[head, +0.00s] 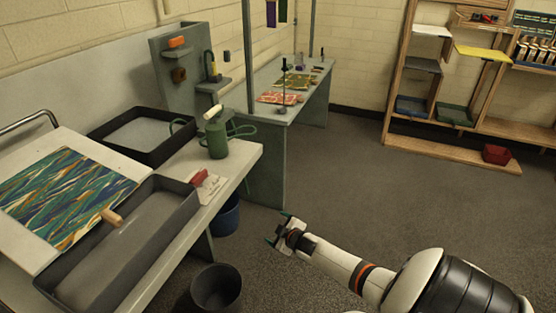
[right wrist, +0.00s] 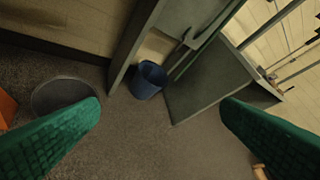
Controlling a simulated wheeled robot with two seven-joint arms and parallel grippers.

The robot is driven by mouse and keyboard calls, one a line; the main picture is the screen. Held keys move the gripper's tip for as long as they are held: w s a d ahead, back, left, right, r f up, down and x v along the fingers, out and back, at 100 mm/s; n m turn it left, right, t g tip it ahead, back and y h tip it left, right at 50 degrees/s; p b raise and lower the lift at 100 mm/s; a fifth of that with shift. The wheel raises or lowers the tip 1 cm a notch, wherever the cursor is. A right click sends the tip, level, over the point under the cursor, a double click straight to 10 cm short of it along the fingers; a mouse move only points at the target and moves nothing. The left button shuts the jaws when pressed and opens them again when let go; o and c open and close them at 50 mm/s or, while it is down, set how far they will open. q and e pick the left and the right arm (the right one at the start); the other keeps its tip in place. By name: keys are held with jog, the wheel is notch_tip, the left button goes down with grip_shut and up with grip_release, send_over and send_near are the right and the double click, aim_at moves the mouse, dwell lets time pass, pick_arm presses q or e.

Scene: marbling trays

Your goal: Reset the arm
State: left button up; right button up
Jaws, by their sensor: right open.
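My right arm comes in from the lower right in the head view. Its gripper (head: 280,229) is held over the bare floor, to the right of the near bench, with nothing between its fingers. In the right wrist view the two green fingers (right wrist: 160,130) stand wide apart, with open floor between them. My left gripper is not in view.
Wooden shelves (head: 440,145) are at the back right. The middle floor is clear.

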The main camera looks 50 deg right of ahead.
jog(key=shift+s+f, duration=0.1)
dwell(0.5)
jog(key=s+a+f+m+g+y, duration=0.1)
jog(key=s+a+f+g, duration=0.3)
jog(key=s+f, duration=0.55)
jog(key=s+a+f+g, duration=0.1)
jog(key=s+a+f, duration=0.65)
jog(key=s, duration=0.25)
jog(key=s+a+f+m+g+y, duration=0.1)
jog(key=s+a+f+g, duration=0.3)
jog(key=s+f, duration=0.55)
jog(key=s+a+f+g, duration=0.1)
jog(key=s+a, duration=0.4)
jog(key=s, duration=0.2)
jog(key=s+a+f+g+y, duration=0.1)
jog(key=s+a+f, duration=0.1)
jog(key=s+a, duration=0.3)
jog(key=s, duration=0.3)
jog(key=shift+s+a+f+m, duration=0.15)
jog(key=shift+s+f+m, duration=0.1)
jog(key=shift+m, duration=0.05)
